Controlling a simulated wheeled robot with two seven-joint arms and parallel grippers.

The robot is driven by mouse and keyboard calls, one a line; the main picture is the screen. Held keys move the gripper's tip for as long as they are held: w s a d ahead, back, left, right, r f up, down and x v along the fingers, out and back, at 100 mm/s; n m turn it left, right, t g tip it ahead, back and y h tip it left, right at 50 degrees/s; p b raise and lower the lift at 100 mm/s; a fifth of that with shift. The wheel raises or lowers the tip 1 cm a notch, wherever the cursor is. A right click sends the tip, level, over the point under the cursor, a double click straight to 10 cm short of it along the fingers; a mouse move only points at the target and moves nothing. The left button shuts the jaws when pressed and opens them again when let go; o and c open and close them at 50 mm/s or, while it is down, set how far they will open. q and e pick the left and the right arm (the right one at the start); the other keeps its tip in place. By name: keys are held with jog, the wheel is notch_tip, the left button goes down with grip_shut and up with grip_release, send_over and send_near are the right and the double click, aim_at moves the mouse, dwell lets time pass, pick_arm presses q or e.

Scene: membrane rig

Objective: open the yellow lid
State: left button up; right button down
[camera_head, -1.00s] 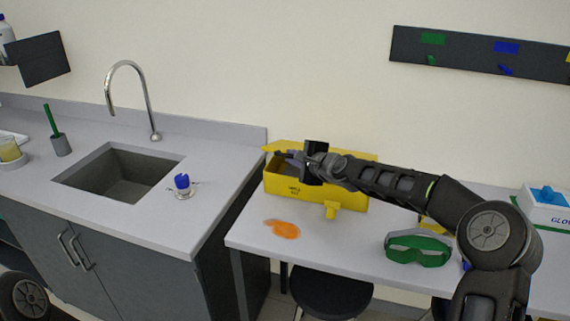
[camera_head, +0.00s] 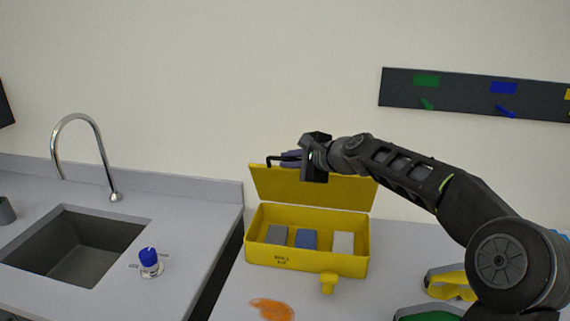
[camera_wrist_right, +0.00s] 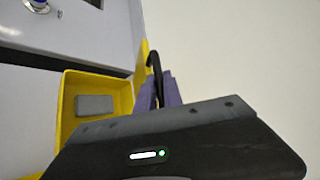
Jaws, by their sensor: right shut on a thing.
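The yellow lid (camera_head: 338,192) stands raised, close to upright, at the back of the yellow spill kit box (camera_head: 308,262). A grey block (camera_head: 277,235), a blue block (camera_head: 306,239) and a pale block (camera_head: 343,243) show inside. My left gripper is not in view.
Green goggles (camera_head: 430,315) and a yellow item (camera_head: 450,284) lie to the right, under my arm. A sink (camera_head: 75,243) and a blue-capped item (camera_head: 149,260) are at left. A dark wall board hangs above.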

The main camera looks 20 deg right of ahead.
jog(key=shift+w, duration=0.1)
dwell(0.3)
jog(key=c, duration=1.5)
grip_release()
jog(key=shift+d, duration=0.1)
jog(key=shift+s+d+r, duration=0.15)
jog(key=shift+s, duration=0.15)
jog(key=b+v, duration=0.3)
jog(key=v, duration=0.3)
jog(key=shift+s, duration=0.15)
jog(key=shift+s+r, duration=0.2)
jog(key=shift+s, duration=0.15)
